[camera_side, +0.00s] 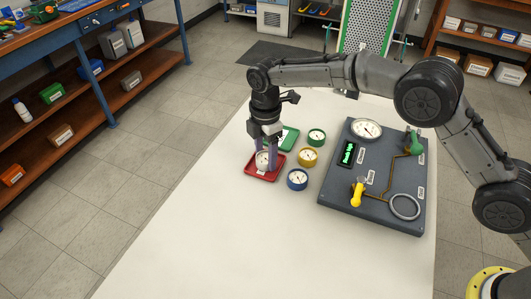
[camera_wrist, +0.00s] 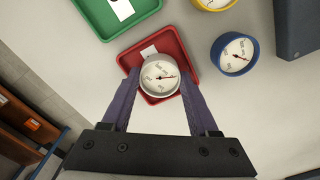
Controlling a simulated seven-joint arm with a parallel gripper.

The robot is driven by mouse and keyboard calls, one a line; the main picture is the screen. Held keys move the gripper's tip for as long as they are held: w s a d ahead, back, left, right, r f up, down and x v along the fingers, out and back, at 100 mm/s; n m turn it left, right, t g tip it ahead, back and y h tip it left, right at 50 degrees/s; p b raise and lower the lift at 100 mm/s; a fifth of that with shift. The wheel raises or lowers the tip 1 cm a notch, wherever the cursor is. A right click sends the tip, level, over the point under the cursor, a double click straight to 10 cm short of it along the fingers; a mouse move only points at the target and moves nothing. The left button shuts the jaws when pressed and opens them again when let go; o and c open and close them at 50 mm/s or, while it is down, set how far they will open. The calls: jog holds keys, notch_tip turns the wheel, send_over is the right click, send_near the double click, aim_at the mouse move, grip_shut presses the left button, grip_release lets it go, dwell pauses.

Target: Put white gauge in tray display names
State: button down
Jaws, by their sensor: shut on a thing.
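The white gauge (camera_wrist: 160,77) is between the two purple fingers of my gripper (camera_wrist: 160,85), which is shut on it. In the side view the gauge (camera_side: 262,160) sits low between the fingertips, over or in the red tray (camera_side: 257,179). In the wrist view the red tray (camera_wrist: 181,47) lies around and beneath the gauge, with a white label at its far edge. I cannot tell whether the gauge touches the tray floor. A green tray (camera_side: 291,139) lies just behind the red one; it also shows in the wrist view (camera_wrist: 95,15).
A blue gauge (camera_side: 297,180), a yellow gauge (camera_side: 308,157) and a green gauge (camera_side: 316,137) stand right of the trays. The grey test panel (camera_side: 380,195) with a dial, a display and valves lies further right. The white table's front left is clear.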

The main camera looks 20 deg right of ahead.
aim_at(265, 157)
jog(key=shift+f, duration=0.1)
jog(key=shift+c, duration=0.8)
grip_release()
notch_tip(265, 157, up, 12)
